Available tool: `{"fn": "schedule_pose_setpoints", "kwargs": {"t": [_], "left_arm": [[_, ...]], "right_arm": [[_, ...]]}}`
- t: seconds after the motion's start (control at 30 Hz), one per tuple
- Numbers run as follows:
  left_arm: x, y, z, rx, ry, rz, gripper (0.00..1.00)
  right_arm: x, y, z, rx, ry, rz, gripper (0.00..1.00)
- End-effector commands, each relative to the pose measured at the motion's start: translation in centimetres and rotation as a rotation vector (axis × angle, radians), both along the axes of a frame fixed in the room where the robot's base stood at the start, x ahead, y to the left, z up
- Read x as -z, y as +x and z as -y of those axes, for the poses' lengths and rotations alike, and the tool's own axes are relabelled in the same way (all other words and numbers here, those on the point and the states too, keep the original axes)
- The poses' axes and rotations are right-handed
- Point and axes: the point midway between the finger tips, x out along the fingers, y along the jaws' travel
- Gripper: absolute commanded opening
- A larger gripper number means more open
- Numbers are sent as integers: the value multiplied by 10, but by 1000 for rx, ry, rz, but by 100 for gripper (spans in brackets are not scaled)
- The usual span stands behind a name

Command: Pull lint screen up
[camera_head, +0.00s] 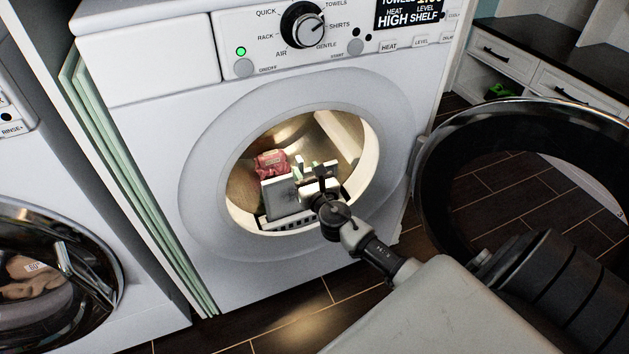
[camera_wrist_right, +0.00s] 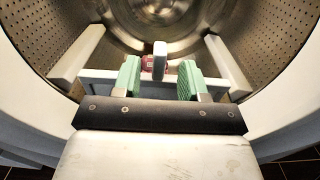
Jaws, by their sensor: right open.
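The lint screen (camera_head: 279,198) is a pale grey panel at the lower front rim of the dryer's round opening. It stands above the dark slotted strip (camera_head: 289,222). My right gripper (camera_head: 318,178) is inside the opening, at the right end of the panel, and partly hides it. In the right wrist view my right gripper (camera_wrist_right: 160,79) is open, its green pads apart. A narrow white upright tab (camera_wrist_right: 160,62) shows between the pads, with gaps on both sides. I cannot tell how deep the screen sits. My left gripper is not in view.
A pink cloth (camera_head: 271,164) lies in the metal drum behind the screen. The dryer door (camera_head: 432,165) is swung open to the right, beside my right arm. A washer with a round door (camera_head: 60,265) stands at the left. Drawers (camera_head: 499,54) are at the back right.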

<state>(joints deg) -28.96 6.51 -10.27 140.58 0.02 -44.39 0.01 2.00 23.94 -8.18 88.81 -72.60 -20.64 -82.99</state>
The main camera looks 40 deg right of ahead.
Motion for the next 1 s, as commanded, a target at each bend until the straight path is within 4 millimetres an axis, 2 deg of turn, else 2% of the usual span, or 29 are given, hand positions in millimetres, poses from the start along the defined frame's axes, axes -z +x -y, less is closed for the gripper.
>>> {"fn": "schedule_pose_setpoints", "kwargs": {"t": [0.1,0.33,0.5,1.0], "left_arm": [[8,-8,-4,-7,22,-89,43],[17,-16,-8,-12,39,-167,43],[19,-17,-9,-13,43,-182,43],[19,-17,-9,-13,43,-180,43]], "right_arm": [[-1,-26,-6,0,0,-2,43],[0,-56,-13,1,1,-1,43],[-1,-62,-14,1,1,1,43],[-1,-62,-15,2,13,3,43]]}}
